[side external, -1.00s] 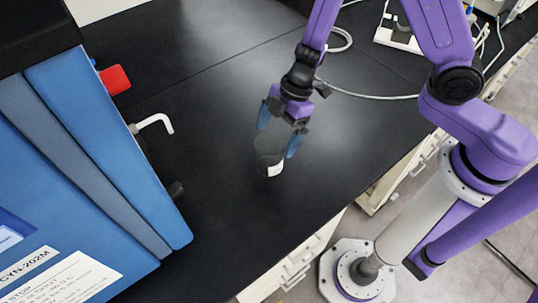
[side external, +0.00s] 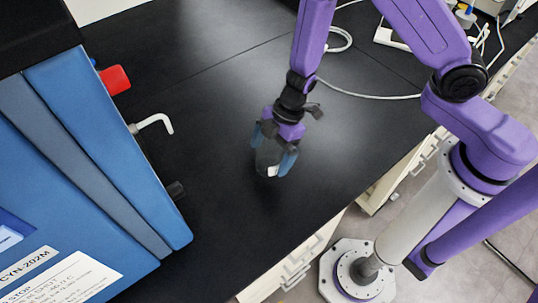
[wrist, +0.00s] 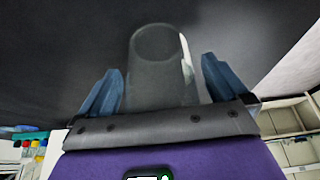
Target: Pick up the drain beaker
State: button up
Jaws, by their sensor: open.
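The drain beaker (side external: 267,160) is a clear, dark-looking vessel with a small white label, standing upright on the black bench. My gripper (side external: 271,160) is lowered over it with blue fingers open, one on each side. In the wrist view the beaker (wrist: 160,68) stands between the two spread fingers (wrist: 160,88), with a visible gap on both sides. Its round rim faces the camera, and its lower part in that view is hidden behind my gripper body.
A white cable (side external: 365,93) lies at the back right. The bench (side external: 215,105) around the beaker is clear.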

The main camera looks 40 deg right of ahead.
jog(key=c, duration=1)
jog(key=shift+c, duration=0.2)
jog(key=shift+r, duration=0.2)
